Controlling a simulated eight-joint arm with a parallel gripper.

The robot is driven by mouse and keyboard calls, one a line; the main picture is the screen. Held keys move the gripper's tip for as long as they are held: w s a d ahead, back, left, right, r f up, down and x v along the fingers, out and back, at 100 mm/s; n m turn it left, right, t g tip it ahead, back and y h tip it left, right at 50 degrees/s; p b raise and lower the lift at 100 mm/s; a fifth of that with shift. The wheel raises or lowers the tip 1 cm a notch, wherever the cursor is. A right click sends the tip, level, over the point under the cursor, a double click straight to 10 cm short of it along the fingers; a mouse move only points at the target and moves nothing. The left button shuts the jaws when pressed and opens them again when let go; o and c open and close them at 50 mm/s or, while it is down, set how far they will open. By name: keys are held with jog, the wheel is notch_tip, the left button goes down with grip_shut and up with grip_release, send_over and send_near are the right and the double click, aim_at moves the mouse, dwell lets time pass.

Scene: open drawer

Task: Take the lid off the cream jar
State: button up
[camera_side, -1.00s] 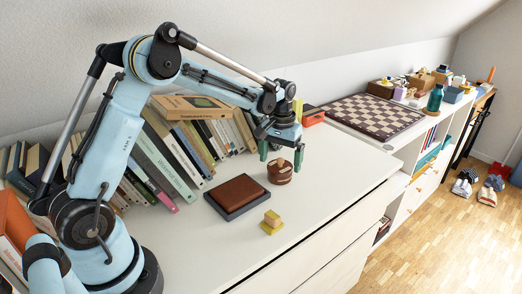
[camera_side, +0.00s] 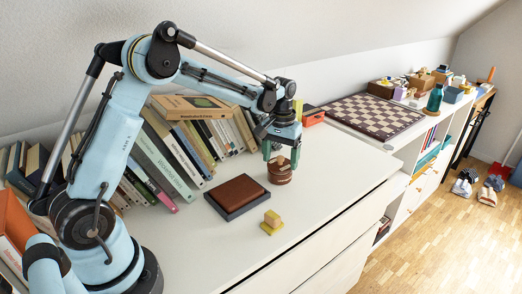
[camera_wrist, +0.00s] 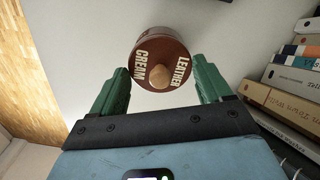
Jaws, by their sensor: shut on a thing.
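The cream jar (camera_side: 280,177) is a small round reddish-brown pot standing on the white cabinet top. Its brown lid (camera_wrist: 146,42) has a pale round wooden knob (camera_wrist: 160,76) and the words LEATHER CREAM in the wrist view. My gripper (camera_side: 281,160) points down over the jar, one green finger on each side of the lid. The fingers partly cover the lid from the side. I cannot see any gap between lid and jar.
A brown block on a dark tray (camera_side: 236,211) and a small yellow stand (camera_side: 271,226) are nearby on the left and front. Leaning books (camera_side: 170,160) line the wall. A chessboard (camera_side: 372,116) lies to the right. The cabinet top right of the jar is clear.

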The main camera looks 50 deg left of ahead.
jog(key=r, duration=0.4)
jog(key=shift+s+d, duration=0.1)
jog(key=shift+d, duration=0.2)
jog(key=s+d+r, duration=0.4)
jog(key=d+r, duration=0.2)
jog(key=d, duration=0.4)
jog(key=s+d+f, duration=0.2)
jog(key=d+f, duration=0.1)
jog(key=d, duration=0.9)
send_over(313, 203)
notch_tip(313, 203, down, 7)
jog(key=shift+d, duration=0.1)
jog(key=shift+f, duration=2.1)
jog(key=o, duration=1)
jog(key=shift+f, duration=0.1)
jog(key=shift+c, duration=0.2)
